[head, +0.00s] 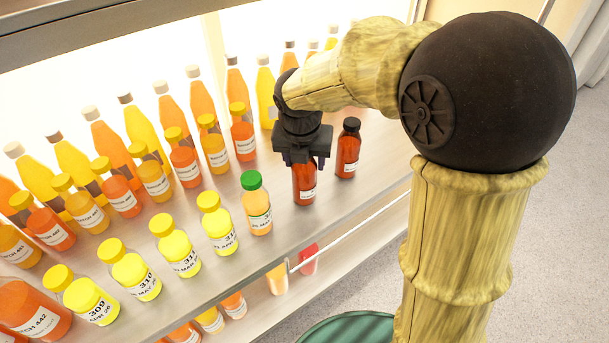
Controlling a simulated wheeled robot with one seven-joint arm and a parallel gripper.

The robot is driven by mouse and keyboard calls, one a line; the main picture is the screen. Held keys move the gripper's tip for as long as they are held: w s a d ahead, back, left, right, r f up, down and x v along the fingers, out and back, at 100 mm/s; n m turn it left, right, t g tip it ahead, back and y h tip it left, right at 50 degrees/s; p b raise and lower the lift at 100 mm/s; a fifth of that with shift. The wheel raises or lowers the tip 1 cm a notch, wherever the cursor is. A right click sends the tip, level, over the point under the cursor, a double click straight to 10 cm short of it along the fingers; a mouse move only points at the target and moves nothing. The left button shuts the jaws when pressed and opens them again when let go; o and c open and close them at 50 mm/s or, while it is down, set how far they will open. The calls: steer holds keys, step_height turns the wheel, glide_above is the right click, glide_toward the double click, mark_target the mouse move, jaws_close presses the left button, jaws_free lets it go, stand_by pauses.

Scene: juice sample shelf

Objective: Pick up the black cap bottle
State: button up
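A dark red bottle with a black cap (348,148) stands upright near the front right of the shelf. A similar dark red bottle (305,186) with a white label stands just to its left. My gripper (305,160) points down over this left bottle and hides its cap and upper part. The fingertips are mostly hidden, so I cannot tell whether they touch the bottle or how far apart they are. The bottle looks upright, with its base at the shelf surface.
A green-cap bottle (257,204) stands left of my gripper, with several yellow-cap bottles (175,245) further left along the front. Rows of orange and yellow bottles (110,150) fill the back. The shelf's front edge (330,232) runs below, with more bottles on a lower level.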

steer(key=c, duration=0.6)
steer(key=shift+r, duration=0.15)
steer(key=shift+c, duration=0.2)
step_height(320, 180, up, 10)
steer(key=p, duration=0.4)
steer(key=shift+p, duration=0.4)
